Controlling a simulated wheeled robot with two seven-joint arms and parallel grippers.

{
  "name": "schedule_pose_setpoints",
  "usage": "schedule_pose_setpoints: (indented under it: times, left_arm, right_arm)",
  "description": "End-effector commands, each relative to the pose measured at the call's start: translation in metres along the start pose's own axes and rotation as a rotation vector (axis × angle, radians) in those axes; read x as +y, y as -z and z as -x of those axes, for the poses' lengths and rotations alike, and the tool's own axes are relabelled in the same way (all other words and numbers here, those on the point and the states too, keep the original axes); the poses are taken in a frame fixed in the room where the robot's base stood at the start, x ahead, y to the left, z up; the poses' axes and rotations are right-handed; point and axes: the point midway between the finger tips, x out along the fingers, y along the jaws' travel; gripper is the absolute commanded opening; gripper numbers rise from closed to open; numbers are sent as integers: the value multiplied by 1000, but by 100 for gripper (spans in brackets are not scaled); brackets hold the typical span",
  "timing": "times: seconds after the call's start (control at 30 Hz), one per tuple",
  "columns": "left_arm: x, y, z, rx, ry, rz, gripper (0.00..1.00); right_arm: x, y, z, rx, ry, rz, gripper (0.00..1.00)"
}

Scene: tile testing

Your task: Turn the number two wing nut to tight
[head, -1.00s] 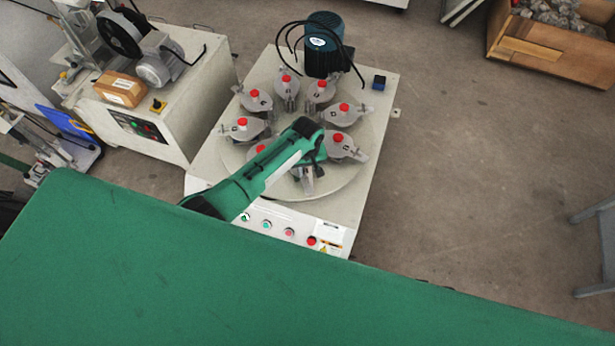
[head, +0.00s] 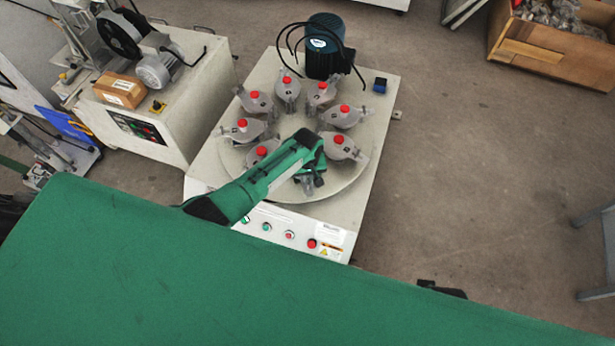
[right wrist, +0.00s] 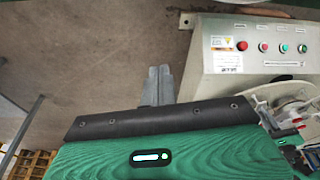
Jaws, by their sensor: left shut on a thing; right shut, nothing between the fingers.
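Several grey wing-nut fixtures with red caps ring a round plate (head: 345,185) on a pale machine. One stands at the left (head: 241,130), one at the right (head: 345,117), and another at the right front (head: 340,148). Their number labels are too small to read, so I cannot tell which is number two. My left gripper (head: 309,184) is at the plate's front edge, shut on a grey part that looks like a wing nut. My wrist hides most of that part. My right gripper (right wrist: 158,86) is shut and empty, over bare floor beside the machine.
A blue-green motor (head: 324,48) with black cables stands at the machine's back. A button panel (head: 290,232) runs along its front. Another machine (head: 160,110) stands at the left, a wooden crate (head: 550,45) at the back right.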

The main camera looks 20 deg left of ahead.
Motion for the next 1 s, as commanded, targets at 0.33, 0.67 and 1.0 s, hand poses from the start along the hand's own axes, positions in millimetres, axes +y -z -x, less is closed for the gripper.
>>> schedule_pose_setpoints:
  times: [0.33,0.67,1.0]
  left_arm:
    - [1,0,2,-1,0,-93,0]
    - [1,-1,2,-2,1,-364,0]
    - [3,-1,1,-2,1,-687,0]
  right_arm:
    - [-1,-4,-10,-14,1,0,0]
    - [0,-23,-48,-55,0,2,0]
    - [4,-43,-86,-58,-7,9,0]
